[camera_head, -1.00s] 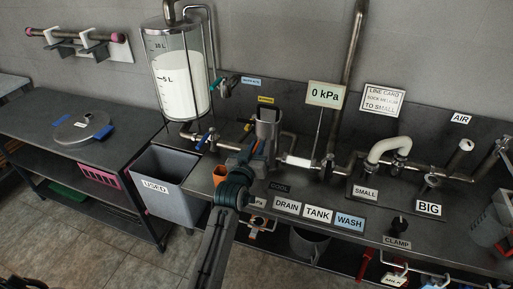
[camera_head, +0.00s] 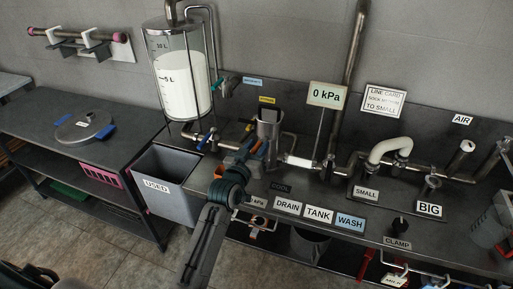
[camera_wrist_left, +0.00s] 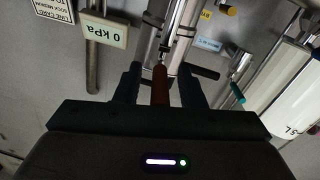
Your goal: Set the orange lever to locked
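The orange lever (camera_wrist_left: 160,86) shows in the left wrist view, pointing toward the camera between the two fingers of my left gripper (camera_wrist_left: 160,88). A gap shows on each side of it, so the gripper is open around the lever and not clamped on it. In the head view my left gripper (camera_head: 252,156) is at the pipework below the metal cup-shaped fitting (camera_head: 268,124). The arm and gripper hide much of the lever there, and its locked mark cannot be read. My right gripper is not in view.
The glass tank (camera_head: 181,75) with white liquid stands left of the gripper. The grey USED bin (camera_head: 165,187) is below left. The 0 kPa sign (camera_head: 326,95) and several pipes are to the right. The DRAIN label (camera_head: 287,205) lies along the bench front.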

